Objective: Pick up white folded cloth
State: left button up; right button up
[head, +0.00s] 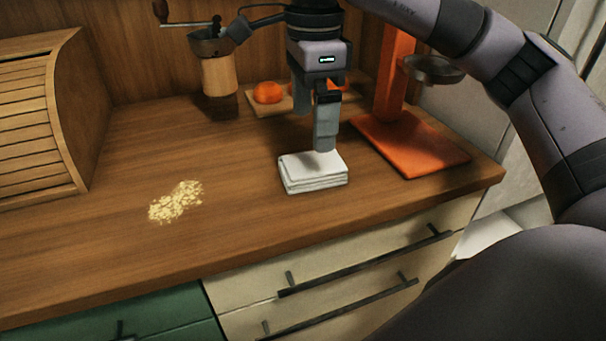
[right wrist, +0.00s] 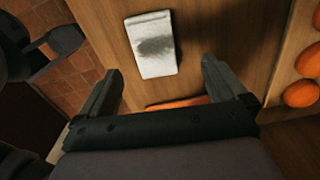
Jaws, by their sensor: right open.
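The white folded cloth (head: 313,178) lies flat on the wooden counter, stacked in several layers. In the right wrist view the cloth (right wrist: 153,45) lies beyond the fingertips, with a dark shadow on its top. My right gripper (head: 318,130) points down above the back part of the cloth. In the right wrist view its two fingers (right wrist: 160,75) are spread apart, with nothing between them. My left gripper is in neither view.
An orange stand (head: 415,150) is right of the cloth. Behind are a board with orange fruit (head: 268,93) and a grinder (head: 218,75). Crumbs (head: 176,201) lie left, near a slatted wooden box (head: 38,120). Counter between crumbs and cloth is clear.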

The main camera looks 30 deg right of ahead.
aim_at(313, 163)
jog(key=f, duration=0.3)
jog(key=s+f+b, duration=0.1)
jog(key=f, duration=0.1)
jog(key=shift+a+f, duration=0.2)
jog(key=shift+f, duration=0.65)
jog(key=c, duration=1.1)
